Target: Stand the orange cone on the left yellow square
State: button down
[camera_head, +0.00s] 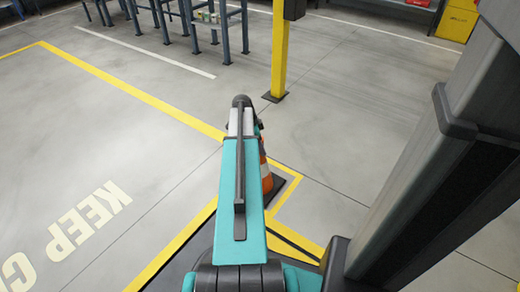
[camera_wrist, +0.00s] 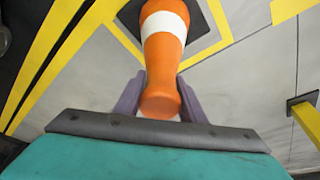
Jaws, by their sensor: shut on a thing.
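The orange cone (camera_wrist: 163,60) with a white band is between the two purple fingers of my gripper (camera_wrist: 160,82), which is shut on it near its narrow top. Its dark square base (camera_wrist: 203,20) appears within a yellow square outline (camera_wrist: 207,53). In the head view, the cone (camera_head: 266,178) shows partly behind my arm, with the yellow outline (camera_head: 291,193) around its base. The cone looks about upright. I cannot tell whether the base touches the floor. My gripper is hidden by my arm in the head view. Only one small square shows clearly.
A yellow post (camera_head: 280,50) on a dark foot stands beyond my arm. Blue racks (camera_head: 200,22) stand at the back left, and a yellow box (camera_head: 458,20) at the back right. Yellow floor lines and painted lettering (camera_head: 90,212) lie left. Much grey floor is clear.

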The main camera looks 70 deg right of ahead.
jog(key=shift+f, duration=0.1)
jog(key=c, duration=1.2)
grip_release()
jog(key=shift+o, duration=0.2)
jog(key=p+v, duration=0.5)
jog(key=v, duration=0.7)
jog(key=shift+a, duration=0.1)
